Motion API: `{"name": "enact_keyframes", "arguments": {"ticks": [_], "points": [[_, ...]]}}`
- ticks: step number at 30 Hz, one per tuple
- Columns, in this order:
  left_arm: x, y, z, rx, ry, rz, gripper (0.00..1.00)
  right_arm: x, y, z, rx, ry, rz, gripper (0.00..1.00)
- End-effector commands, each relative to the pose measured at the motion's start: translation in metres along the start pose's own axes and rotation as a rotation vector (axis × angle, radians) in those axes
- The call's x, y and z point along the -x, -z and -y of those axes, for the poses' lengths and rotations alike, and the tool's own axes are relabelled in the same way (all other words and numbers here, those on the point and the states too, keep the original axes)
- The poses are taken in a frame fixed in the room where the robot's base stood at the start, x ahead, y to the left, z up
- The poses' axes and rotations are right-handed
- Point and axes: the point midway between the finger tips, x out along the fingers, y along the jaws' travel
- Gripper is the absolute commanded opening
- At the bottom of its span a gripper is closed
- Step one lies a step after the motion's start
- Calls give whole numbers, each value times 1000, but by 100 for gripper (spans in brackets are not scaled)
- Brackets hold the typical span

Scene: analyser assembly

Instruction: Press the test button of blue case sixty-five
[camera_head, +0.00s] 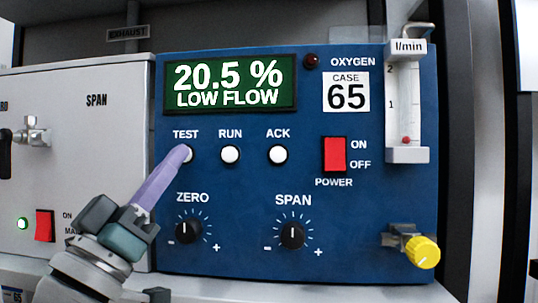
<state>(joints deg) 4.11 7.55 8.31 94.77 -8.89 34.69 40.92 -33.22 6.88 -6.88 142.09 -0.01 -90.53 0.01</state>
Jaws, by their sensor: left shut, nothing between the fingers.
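The blue case (350,210) is an oxygen analyser with a white label (346,92) reading CASE 65. Its green display (230,85) reads 20.5 % and LOW FLOW. The white test button (189,153) sits under the word TEST, at the left of a row of three. My left gripper (180,155) comes from the lower left with its fingers shut together and empty. Its purple-grey fingertip is at the test button and covers part of it. I cannot tell whether the button is pushed in. My right gripper is not in view.
The RUN button (230,155) and ACK button (278,155) are to the right. A red power switch (335,155), ZERO knob (189,230), SPAN knob (292,235), flow meter (403,110) and yellow knob (423,252) are on the case. A grey case (80,150) stands at left.

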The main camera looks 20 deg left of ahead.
Motion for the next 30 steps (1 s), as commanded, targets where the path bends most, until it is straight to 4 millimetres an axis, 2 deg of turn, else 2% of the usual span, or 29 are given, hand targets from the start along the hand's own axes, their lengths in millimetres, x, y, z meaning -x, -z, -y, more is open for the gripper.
{"name": "enact_keyframes", "arguments": {"ticks": [30], "points": [[-6,-5,5,1,1,0,0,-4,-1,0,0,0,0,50]]}}
